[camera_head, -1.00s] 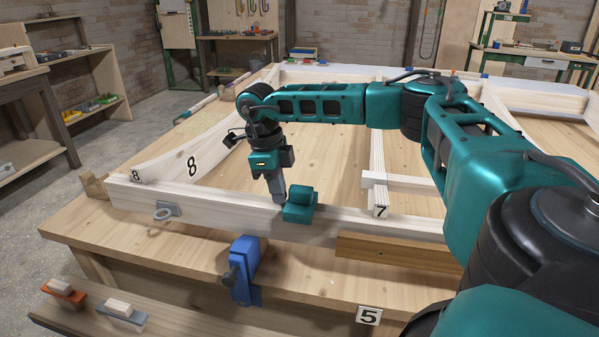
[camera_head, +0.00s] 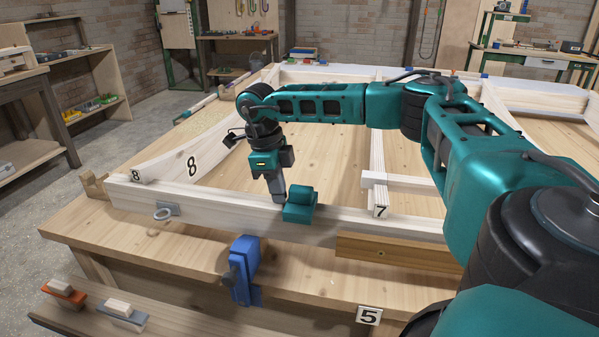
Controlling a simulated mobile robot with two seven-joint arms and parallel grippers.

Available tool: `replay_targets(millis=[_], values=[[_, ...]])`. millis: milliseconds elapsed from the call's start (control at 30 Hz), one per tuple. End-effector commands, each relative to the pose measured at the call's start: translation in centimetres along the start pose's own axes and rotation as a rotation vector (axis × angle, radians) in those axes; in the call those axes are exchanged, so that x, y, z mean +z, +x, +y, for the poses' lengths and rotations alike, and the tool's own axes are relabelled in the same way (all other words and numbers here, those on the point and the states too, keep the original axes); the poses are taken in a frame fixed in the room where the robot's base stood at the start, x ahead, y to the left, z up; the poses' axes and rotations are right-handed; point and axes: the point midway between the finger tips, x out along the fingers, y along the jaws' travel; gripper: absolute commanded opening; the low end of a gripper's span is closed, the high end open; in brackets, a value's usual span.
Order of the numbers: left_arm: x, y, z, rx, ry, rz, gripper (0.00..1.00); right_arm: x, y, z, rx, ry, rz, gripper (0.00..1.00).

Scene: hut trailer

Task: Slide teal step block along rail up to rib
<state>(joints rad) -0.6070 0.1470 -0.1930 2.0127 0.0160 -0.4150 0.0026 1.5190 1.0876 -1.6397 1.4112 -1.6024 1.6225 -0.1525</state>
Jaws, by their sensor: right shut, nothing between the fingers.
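The teal step block (camera_head: 300,206) sits on the pale front rail (camera_head: 240,209), a little right of the rail's middle. My right gripper (camera_head: 279,198) points down just left of the block, shut and empty, its fingertips at rail height. The fingers look to be at or very near the block's left side; I cannot tell whether they touch. The rib marked 7 (camera_head: 377,195) meets the rail to the right of the block, with a gap of bare rail between. Another rib marked 8 (camera_head: 190,165) meets the rail's left end. My left gripper is not in view.
A blue clamp (camera_head: 243,268) and a brown wooden strip (camera_head: 395,252) are at the rail's front side. A grey eye bracket (camera_head: 166,211) is on the rail's front face at left. A plate marked 5 (camera_head: 368,315) is on the bench edge.

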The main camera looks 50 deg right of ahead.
Motion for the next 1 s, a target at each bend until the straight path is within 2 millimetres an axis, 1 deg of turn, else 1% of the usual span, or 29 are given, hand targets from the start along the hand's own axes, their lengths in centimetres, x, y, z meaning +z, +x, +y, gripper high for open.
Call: replay_targets(millis=[267, 1000], values=[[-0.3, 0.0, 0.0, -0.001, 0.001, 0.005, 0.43, -0.2, 0.0, 0.0, 0.000, 0.001, 0.000, 0.00], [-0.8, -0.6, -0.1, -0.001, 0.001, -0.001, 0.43, -2.4, 0.4, 0.0, 0.001, 0.001, 0.000, 0.00]])
